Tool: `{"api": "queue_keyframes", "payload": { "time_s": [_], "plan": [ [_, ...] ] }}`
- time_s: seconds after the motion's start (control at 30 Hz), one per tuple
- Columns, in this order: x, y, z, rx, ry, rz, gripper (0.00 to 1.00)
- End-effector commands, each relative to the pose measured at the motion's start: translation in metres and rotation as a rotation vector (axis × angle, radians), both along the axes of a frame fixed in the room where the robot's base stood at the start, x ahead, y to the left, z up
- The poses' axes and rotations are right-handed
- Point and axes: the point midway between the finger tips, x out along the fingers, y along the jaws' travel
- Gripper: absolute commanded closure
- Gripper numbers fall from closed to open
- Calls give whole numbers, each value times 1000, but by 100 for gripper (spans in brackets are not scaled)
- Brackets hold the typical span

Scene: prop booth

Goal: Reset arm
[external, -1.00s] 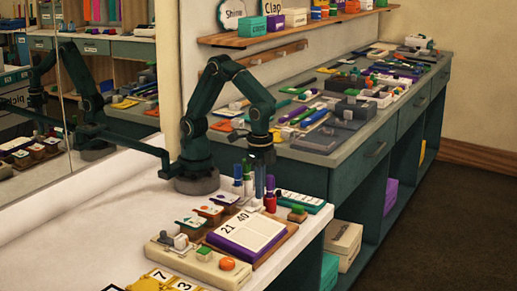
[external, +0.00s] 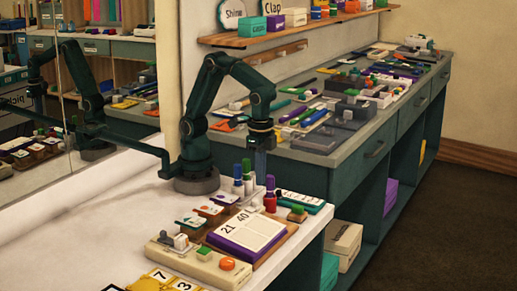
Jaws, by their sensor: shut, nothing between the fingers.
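My gripper (external: 260,160) hangs at the end of my dark green arm, pointing down over the white table (external: 95,215). It is shut and empty.
A flip calendar (external: 245,232) reading 21 and 40, a beige box with an orange knob (external: 205,262), several card stamps (external: 208,212) and yellow number tiles (external: 165,282) crowd the front right. The left of the table is clear. A mirror (external: 75,95) stands behind.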

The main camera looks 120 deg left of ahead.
Motion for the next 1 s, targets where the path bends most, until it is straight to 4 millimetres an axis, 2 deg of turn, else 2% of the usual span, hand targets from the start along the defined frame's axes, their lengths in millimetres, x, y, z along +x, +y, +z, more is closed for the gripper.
{"api": "queue_keyframes", "payload": {
  "time_s": [0.13, 0.27, 0.4, 0.6, 0.77, 1.0],
  "plan": [
    [2, 1, 8, -3, -29, 6, 100],
    [-3, 6, 32, -10, -101, 20, 100],
    [-22, 13, 59, -18, -198, 35, 100],
    [-58, 23, 79, -20, -327, 42, 100],
    [-87, 28, 80, -17, -421, 41, 100],
    [-118, 32, 61, -6, -498, 23, 100]
  ]
}}
